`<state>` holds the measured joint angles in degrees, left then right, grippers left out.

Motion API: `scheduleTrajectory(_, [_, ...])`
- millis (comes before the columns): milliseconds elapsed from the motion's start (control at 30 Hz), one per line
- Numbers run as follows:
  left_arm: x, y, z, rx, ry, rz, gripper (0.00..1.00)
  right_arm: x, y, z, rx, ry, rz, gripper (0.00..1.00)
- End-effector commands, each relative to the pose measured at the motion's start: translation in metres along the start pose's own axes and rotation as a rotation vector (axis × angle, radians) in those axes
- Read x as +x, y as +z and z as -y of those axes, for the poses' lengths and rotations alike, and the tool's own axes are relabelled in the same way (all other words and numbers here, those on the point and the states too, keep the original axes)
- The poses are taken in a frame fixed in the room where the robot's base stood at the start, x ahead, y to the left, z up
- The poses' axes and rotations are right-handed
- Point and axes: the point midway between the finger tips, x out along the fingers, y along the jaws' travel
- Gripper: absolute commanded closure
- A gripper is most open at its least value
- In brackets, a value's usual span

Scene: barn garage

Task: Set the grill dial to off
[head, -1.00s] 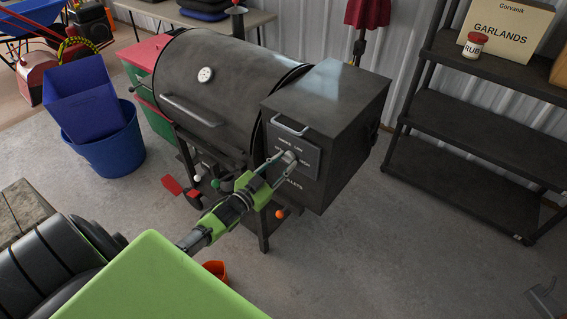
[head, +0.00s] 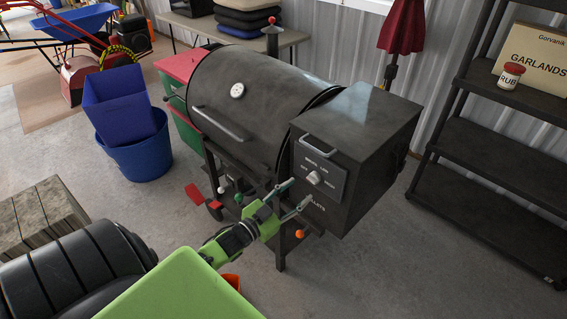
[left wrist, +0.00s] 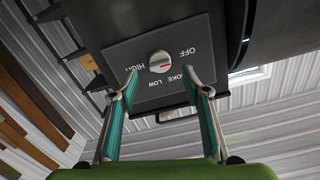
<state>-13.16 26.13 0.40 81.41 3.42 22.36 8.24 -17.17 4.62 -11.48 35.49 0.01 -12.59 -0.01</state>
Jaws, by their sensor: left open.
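The grill (head: 255,95) stands in the middle of the head view, with a dark box at its right end. The white grill dial (head: 314,178) is on the box's front panel. It also shows in the left wrist view (left wrist: 160,61), with a reddish mark on its face and OFF, SMOKE, LOW and HIGH lettered around it. I cannot tell surely which label it points to. My left gripper (head: 296,195) is open and empty, in front of and below the dial, apart from it. Its two fingers flank the dial's lower side in the left wrist view (left wrist: 160,82). My right gripper is out of view.
A handle (head: 318,146) sits above the dial panel. A black shelf unit (head: 490,165) with a jar (head: 511,75) stands at the right. Blue bins (head: 135,150) are left of the grill. Bare concrete floor lies in front and to the right.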

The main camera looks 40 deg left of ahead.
Motion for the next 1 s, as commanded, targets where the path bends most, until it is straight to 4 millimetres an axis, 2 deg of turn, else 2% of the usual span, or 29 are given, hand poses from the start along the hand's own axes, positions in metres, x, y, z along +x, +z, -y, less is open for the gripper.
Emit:
scheduleTrajectory(100, [-0.026, 0.002, 0.000, 0.000, 0.001, 0.004, 0.57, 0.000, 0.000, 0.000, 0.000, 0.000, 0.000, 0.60])
scheduleTrajectory(333, [-0.057, 0.001, 0.000, -0.001, 0.000, 0.002, 0.57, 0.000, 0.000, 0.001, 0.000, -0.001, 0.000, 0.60])
scheduleTrajectory(500, [-0.063, 0.000, 0.000, 0.000, 0.000, 0.001, 0.57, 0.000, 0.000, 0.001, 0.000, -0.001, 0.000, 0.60])
scheduleTrajectory(1000, [-0.063, 0.001, 0.000, -0.001, 0.000, 0.002, 0.57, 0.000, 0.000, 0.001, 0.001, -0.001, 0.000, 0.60])
